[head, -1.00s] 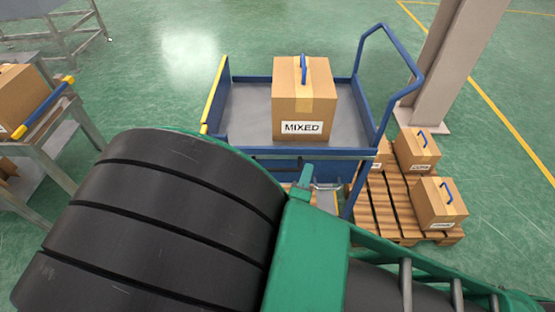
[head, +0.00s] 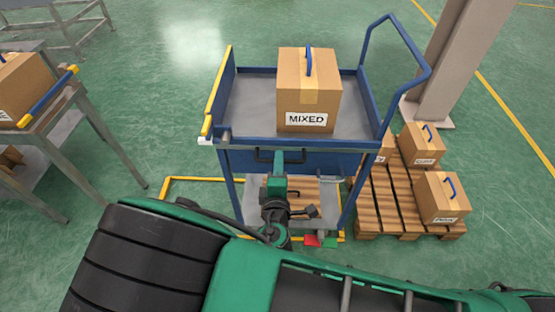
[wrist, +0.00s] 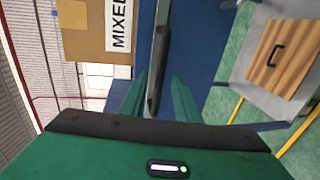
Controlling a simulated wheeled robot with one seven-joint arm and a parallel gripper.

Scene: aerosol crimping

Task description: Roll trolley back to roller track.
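The blue trolley (head: 235,143) stands upright in front of me, with a brown box marked MIXED (head: 309,75) on its grey top deck. A dark bar handle (head: 264,155) runs along the trolley's front panel. My gripper (head: 279,160) is at this handle. In the wrist view, my two green fingers (wrist: 158,78) are apart, one on each side of the dark bar (wrist: 159,50), with gaps showing; contact is not clear. A grey stand (head: 60,112) with a blue, yellow-ended rail is at the left; I cannot tell whether it is the roller track.
A wooden pallet (head: 374,212) with several boxes lies close to the trolley's right. A pillar (head: 450,65) rises behind the pallet. A yellow floor outline (head: 190,179) runs around the trolley's base. Green floor is free between the stand and trolley.

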